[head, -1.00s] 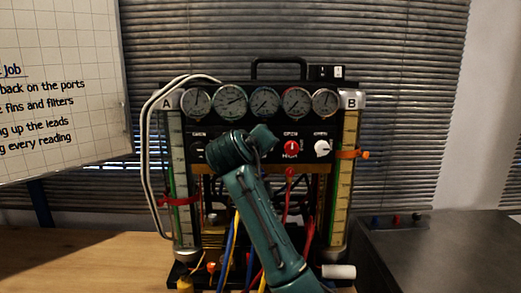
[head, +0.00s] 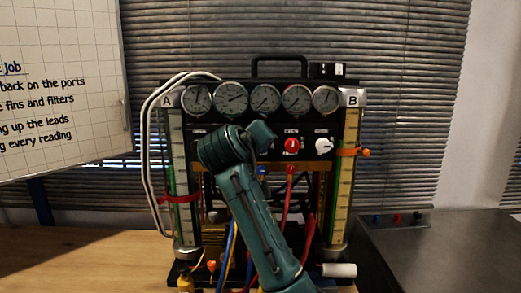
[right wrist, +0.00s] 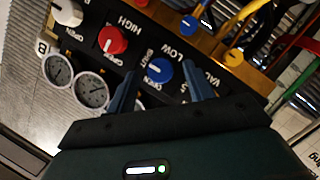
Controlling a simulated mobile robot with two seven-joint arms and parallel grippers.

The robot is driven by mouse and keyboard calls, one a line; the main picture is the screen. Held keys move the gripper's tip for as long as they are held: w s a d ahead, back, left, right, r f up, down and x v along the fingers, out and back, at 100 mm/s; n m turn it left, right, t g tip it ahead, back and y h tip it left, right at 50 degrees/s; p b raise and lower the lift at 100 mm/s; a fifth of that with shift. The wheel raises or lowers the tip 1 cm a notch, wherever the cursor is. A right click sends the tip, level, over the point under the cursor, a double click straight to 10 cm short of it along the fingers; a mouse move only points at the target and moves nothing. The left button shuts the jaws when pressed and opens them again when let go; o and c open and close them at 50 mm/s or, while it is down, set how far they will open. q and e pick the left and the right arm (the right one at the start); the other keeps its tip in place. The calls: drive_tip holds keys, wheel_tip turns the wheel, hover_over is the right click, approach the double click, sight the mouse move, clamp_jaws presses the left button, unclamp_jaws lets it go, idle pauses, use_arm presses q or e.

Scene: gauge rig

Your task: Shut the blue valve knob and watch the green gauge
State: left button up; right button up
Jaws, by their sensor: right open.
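The blue valve knob (right wrist: 160,70) shows in the right wrist view, next to LOW lettering on the black panel. My right gripper (right wrist: 159,75) is open, with one finger on each side of that knob; I cannot tell whether they touch it. In the head view my right wrist (head: 228,146) stands in front of the panel and hides its fingers and most of the knob. A row of several round gauges (head: 265,97) runs along the top of the rig. No gauge is clearly green at this size. My left gripper is not in view.
A red knob (head: 292,146) and a white knob (head: 323,146) sit right of my wrist. Coloured hoses (head: 287,195) hang below the panel. Glass tubes (head: 345,180) flank the rig. A whiteboard (head: 60,90) is at the left. The wooden bench (head: 90,262) is clear at the left.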

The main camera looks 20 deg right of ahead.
drive_tip(key=b+v, duration=0.1)
drive_tip(key=v, duration=0.9)
drive_tip(key=shift+s+a+b, duration=0.15)
drive_tip(key=shift+b, duration=0.25)
